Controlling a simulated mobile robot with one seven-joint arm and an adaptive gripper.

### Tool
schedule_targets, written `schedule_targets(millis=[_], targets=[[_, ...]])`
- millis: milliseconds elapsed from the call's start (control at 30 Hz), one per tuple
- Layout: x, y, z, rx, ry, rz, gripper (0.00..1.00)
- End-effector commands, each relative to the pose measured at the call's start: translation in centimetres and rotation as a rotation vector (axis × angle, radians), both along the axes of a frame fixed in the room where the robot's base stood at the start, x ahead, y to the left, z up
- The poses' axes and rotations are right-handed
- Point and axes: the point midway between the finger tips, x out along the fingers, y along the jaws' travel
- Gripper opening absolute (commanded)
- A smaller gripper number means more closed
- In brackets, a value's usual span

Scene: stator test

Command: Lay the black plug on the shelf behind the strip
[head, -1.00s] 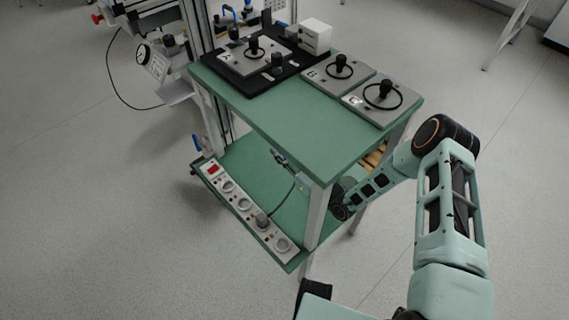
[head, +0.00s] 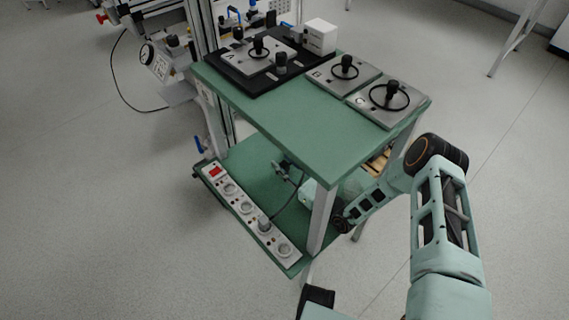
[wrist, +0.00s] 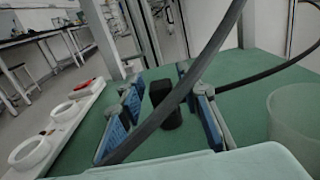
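The black plug (wrist: 165,104) is a dark block low at the green shelf in the wrist view, between my fingers. My gripper (wrist: 160,98) has its blue-padded fingers spread, with green showing on both sides of the plug. In the head view my gripper (head: 287,170) is low over the lower shelf, partly hidden by the table top and leg. The white strip (head: 246,206) runs along the shelf's front left edge; its round sockets also show in the wrist view (wrist: 30,152). A dark plug-like piece (head: 264,223) sits in one socket.
A black cable (wrist: 185,85) crosses close before the wrist camera; another (wrist: 270,72) runs in from the right. A translucent round container (wrist: 295,115) stands right of my gripper. The table top (head: 300,115) and its leg (head: 320,220) border my arm. Shelf behind the strip has bare room.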

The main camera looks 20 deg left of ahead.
Motion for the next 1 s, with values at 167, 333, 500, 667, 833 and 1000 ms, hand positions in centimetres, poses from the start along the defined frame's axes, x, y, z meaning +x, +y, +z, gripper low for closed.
schedule_targets(millis=[167,333,500,667,833,1000], targets=[[0.0,0.0,0.0,0.0,0.0,0.0,0.35],[0.0,0.0,0.3,0.0,0.0,0.001,0.35],[-0.8,-1.9,0.5,-0.002,0.002,-0.003,0.35],[-2.5,-5.1,0.5,-0.002,0.003,-0.005,0.35],[-4.1,-8.2,0.5,-0.001,0.003,-0.004,0.35],[-5.1,-10.1,0.4,-0.001,0.0,-0.001,0.35]])
